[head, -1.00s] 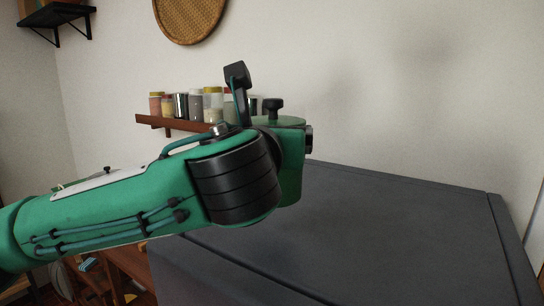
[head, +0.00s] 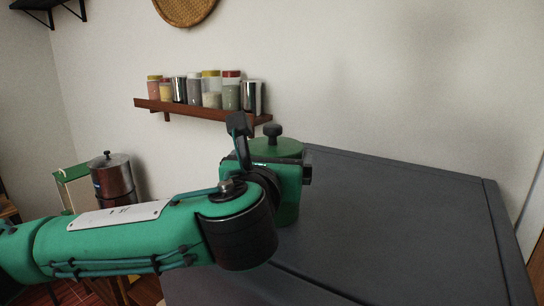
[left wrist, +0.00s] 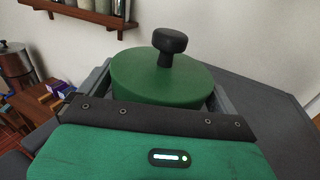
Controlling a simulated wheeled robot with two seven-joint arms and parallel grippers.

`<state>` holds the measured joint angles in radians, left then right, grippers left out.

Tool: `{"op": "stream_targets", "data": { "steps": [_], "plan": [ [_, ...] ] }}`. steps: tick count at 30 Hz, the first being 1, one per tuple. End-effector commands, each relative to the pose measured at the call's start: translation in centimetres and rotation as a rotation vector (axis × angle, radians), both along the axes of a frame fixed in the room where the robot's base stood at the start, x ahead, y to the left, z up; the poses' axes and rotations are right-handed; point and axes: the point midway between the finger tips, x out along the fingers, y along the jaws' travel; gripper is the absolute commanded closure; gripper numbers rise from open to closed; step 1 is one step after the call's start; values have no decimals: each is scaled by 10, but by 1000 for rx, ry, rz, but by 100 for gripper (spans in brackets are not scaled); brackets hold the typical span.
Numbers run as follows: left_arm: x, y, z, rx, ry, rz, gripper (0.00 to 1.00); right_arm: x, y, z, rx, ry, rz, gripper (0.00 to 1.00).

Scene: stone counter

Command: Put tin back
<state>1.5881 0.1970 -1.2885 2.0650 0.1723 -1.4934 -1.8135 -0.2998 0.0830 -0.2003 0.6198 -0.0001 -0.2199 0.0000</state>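The tin is a green round canister (head: 289,205) with a green lid and a black knob. It is upright at the left part of the dark grey counter (head: 400,220). My left gripper (head: 270,175) is around it and shut on it. The left wrist view shows the tin's lid and knob (left wrist: 165,78) between the two fingers (left wrist: 160,98). My arm hides the tin's lower left side, and I cannot tell whether its base touches the counter. My right gripper is not in view.
A wooden wall shelf (head: 190,110) with several jars and tins hangs behind, left of the tin. A lidded metal pot (head: 113,180) stands farther left, beyond the counter. The counter right of the tin is clear. A woven disc (head: 185,8) hangs on the wall.

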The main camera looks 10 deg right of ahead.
Motion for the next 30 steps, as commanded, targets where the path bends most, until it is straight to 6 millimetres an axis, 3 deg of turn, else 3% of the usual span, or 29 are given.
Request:
{"op": "stream_targets", "data": {
  "steps": [11, 24, 30],
  "plan": [
    [-3, 1, 3, 0, -1, -1, 0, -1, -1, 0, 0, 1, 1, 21],
    [-85, 35, 0, 0, -4, -2, 0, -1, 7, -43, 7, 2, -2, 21],
    [-106, 44, 2, 1, -1, 0, 0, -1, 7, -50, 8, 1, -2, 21]
  ]
}}
